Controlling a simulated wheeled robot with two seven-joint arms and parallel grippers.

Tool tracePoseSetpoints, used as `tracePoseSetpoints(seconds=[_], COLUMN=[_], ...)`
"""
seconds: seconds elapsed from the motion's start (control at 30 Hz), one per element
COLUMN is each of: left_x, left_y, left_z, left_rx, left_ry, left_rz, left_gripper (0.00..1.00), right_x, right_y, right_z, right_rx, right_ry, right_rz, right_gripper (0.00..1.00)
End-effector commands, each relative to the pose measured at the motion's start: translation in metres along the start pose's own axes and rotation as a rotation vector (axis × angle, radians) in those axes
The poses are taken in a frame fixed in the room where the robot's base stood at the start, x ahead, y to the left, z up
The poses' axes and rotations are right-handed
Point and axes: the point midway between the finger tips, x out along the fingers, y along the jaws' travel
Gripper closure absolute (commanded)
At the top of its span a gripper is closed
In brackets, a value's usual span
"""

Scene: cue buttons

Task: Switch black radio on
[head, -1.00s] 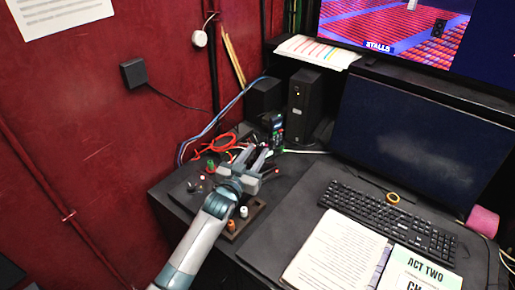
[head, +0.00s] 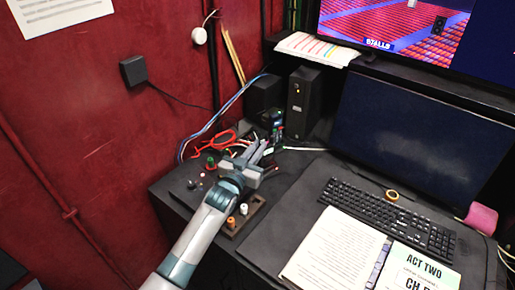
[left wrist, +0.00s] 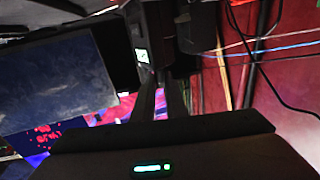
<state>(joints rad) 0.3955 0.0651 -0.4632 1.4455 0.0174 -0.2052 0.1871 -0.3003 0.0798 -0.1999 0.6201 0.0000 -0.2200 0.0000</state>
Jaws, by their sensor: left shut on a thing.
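The black radio (head: 275,123) stands upright at the back of the dark desk, in front of the black speakers, with a small lit greenish display. In the left wrist view the radio (left wrist: 151,35) is dark and close, its display lit at its edge. My left gripper (head: 262,145) reaches in from the lower left, its fingertips at the radio's lower front. In the left wrist view its fingers (left wrist: 172,80) are close together, shut against the radio; the exact contact is dark and hard to see. My right gripper is out of view.
A small tray (head: 253,216) with orange and white pegs lies below my left wrist. Red and blue cables (head: 213,143) run left of the radio. Speakers (head: 303,103) stand behind. A keyboard (head: 390,215), monitor (head: 418,140) and open script (head: 333,250) fill the right.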

Motion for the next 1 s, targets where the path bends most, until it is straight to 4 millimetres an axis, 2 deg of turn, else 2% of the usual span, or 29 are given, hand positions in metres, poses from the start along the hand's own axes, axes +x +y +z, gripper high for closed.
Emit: tracePoseSetpoints(seconds=[0.37, 1.0], left_x=[0.002, 0.004], left_y=[-0.005, -0.008], left_z=[-0.001, 0.000], left_rx=[0.008, 0.007], left_ry=[0.010, 0.017], left_rz=[0.134, 0.367], left_gripper=[1.00, 1.00], right_x=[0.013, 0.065], right_y=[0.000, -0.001], right_z=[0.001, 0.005], right_rx=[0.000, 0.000], right_ry=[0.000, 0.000], right_rz=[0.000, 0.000], right_gripper=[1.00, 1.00])
